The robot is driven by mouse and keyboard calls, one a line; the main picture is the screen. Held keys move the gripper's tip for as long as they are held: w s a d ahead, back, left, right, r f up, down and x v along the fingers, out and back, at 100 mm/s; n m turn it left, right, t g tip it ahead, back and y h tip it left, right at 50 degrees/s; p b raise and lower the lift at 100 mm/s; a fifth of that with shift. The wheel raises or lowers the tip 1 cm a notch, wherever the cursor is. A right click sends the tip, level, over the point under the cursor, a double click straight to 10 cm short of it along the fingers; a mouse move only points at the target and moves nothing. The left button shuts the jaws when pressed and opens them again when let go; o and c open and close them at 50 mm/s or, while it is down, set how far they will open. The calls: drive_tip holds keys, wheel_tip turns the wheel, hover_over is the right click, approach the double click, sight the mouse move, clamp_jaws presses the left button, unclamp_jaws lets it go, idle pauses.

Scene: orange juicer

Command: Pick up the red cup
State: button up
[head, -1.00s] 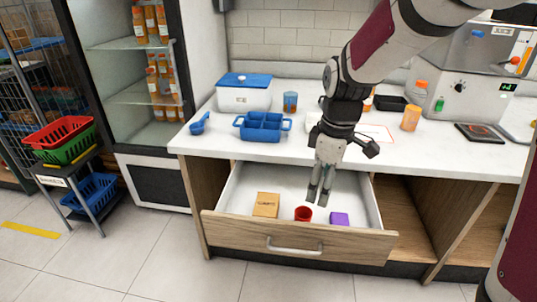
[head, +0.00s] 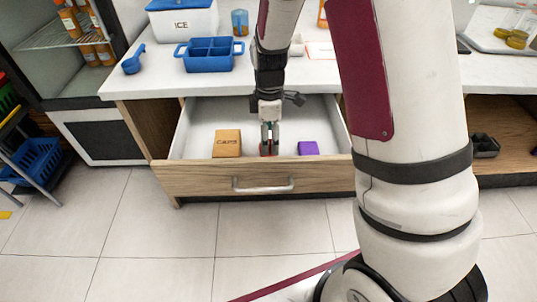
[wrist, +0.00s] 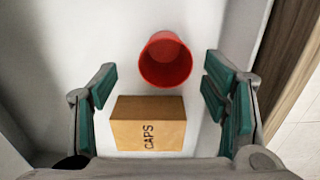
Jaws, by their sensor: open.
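The red cup (wrist: 165,60) stands in the open drawer, its round mouth facing the camera in the wrist view. In the head view only a little red of the cup (head: 265,153) shows behind and around my fingers. My gripper (head: 269,143) points down into the drawer over the cup. In the wrist view my gripper (wrist: 161,78) is open, with one green-padded finger left of the cup and one right of it. The cup lies toward the fingertip end, and I see no contact.
A cardboard CAPS box (wrist: 148,124) sits close beside the cup. A purple block (head: 308,148) lies to the right in the drawer (head: 187,135). The drawer's wooden front and handle (head: 263,185) stand near. A blue compartment tray (head: 210,54) and ice box (head: 182,20) are on the counter.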

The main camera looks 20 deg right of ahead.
drive_tip(key=shift+s+a+f+b, duration=0.15)
drive_tip(key=shift+f+b, duration=0.25)
drive_tip(key=shift+f, duration=0.95)
drive_tip(key=shift+s+f+b, duration=0.1)
drive_tip(key=shift+f+b, duration=0.25)
drive_tip(key=shift+f, duration=1)
drive_tip(key=shift+c, duration=0.5)
drive_tip(key=c, duration=0.8)
